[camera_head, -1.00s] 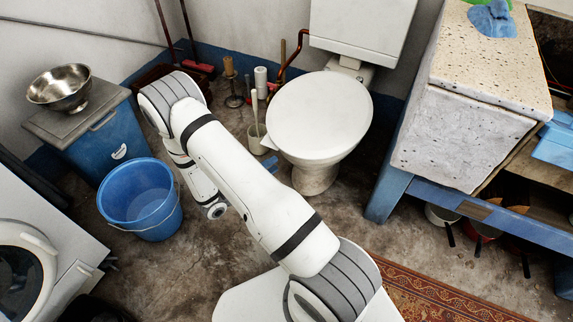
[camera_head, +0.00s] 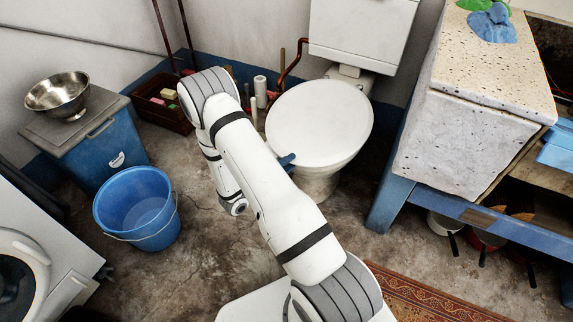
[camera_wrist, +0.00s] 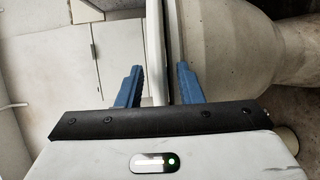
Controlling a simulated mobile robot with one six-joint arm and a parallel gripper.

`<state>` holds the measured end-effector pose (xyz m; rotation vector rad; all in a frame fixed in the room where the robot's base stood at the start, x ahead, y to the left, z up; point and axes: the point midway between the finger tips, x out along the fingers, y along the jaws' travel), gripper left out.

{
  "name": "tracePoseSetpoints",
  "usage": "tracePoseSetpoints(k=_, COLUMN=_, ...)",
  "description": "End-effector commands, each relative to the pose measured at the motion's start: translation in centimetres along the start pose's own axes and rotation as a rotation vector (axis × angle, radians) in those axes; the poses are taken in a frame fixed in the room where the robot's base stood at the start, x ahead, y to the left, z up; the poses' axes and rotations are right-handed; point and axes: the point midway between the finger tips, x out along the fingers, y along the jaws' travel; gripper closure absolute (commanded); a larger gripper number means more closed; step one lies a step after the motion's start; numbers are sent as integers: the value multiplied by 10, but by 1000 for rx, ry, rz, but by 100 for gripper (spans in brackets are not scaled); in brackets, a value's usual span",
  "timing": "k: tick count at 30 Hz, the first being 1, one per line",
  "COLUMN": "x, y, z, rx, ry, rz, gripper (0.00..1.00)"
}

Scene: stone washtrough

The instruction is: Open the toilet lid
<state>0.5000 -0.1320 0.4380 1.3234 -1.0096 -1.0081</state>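The white toilet lid (camera_head: 320,122) is closed, lying flat over the toilet bowl (camera_head: 318,186). My gripper (camera_wrist: 160,84) is open, with its two blue fingers apart. In the wrist view, the edge of the lid (camera_wrist: 155,40) shows between the fingers, and the bowl (camera_wrist: 232,45) is beyond the right finger. In the head view, a blue fingertip of my gripper (camera_head: 287,160) shows at the lid's lower-left edge; my arm hides the rest of the gripper. I cannot tell whether either finger touches the lid.
The white cistern (camera_head: 362,32) stands behind the toilet. A stone washtrough (camera_head: 462,145) on a blue frame is at right. A blue bucket (camera_head: 138,208) and a blue bin (camera_head: 104,150) with a metal bowl (camera_head: 57,94) are at left. A patterned rug (camera_head: 440,298) lies in front.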

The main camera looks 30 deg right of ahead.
Motion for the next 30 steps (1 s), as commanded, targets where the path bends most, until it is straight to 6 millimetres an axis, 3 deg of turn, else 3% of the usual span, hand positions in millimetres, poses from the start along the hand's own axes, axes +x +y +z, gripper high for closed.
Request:
tracePoseSetpoints(k=12, x=-1, y=0, z=-1, rx=0, ry=2, rz=0, gripper=100)
tracePoseSetpoints(k=25, x=-1, y=1, z=-1, rx=0, ry=1, rz=1, gripper=100)
tracePoseSetpoints(k=30, x=-3, y=9, z=-2, rx=-3, ry=6, rz=-10, gripper=100)
